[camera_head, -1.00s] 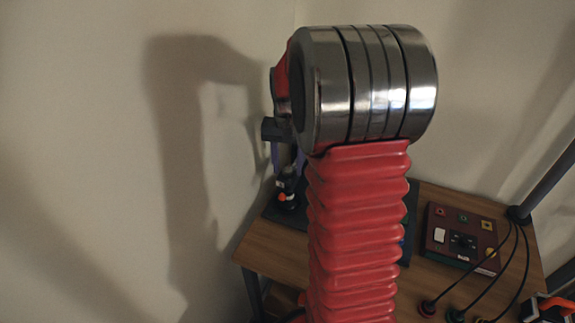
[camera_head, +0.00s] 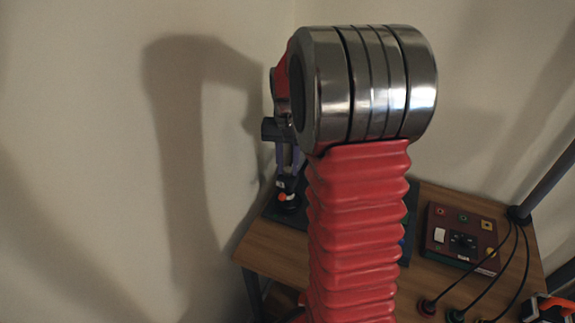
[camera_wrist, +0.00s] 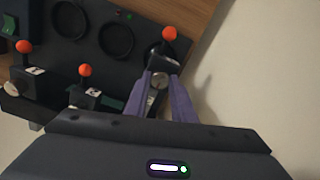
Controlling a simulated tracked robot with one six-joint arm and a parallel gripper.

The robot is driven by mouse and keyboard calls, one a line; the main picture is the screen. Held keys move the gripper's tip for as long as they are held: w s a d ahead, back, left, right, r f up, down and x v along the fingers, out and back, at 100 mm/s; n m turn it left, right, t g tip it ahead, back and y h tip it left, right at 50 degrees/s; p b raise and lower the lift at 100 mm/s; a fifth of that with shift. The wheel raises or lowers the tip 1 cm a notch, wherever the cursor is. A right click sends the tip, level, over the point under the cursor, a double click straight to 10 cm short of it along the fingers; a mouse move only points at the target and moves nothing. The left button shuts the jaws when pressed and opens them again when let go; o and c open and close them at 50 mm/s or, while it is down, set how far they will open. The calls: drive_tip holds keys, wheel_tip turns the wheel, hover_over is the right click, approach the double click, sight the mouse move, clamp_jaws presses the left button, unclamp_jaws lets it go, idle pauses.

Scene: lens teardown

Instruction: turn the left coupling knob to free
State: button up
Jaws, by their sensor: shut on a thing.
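In the head view my gripper (camera_head: 287,172) points down at the device's left end, by an orange ball (camera_head: 282,197); my arm hides most of the device.
In the wrist view the black device (camera_wrist: 85,50) has round recesses and two more orange-ball levers (camera_wrist: 85,71) (camera_wrist: 24,46). In the head view a dark red control box (camera_head: 460,238) with cables stands right on the wooden table (camera_head: 270,255). A wall is close on the left.

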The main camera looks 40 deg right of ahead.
sight(287, 169)
drive_tip(key=shift+n, duration=0.5)
drive_tip(key=n, duration=0.3)
drive_tip(key=shift+n, duration=0.3)
drive_tip(key=n, duration=0.9)
drive_tip(key=shift+a, duration=0.1)
drive_tip(key=n, duration=0.4)
drive_tip(key=o, duration=1.1)
drive_tip(key=shift+c, duration=0.2)
drive_tip(key=shift+r, duration=0.1)
wheel_tip(287, 169, up, 14)
drive_tip(key=shift+f, duration=0.25)
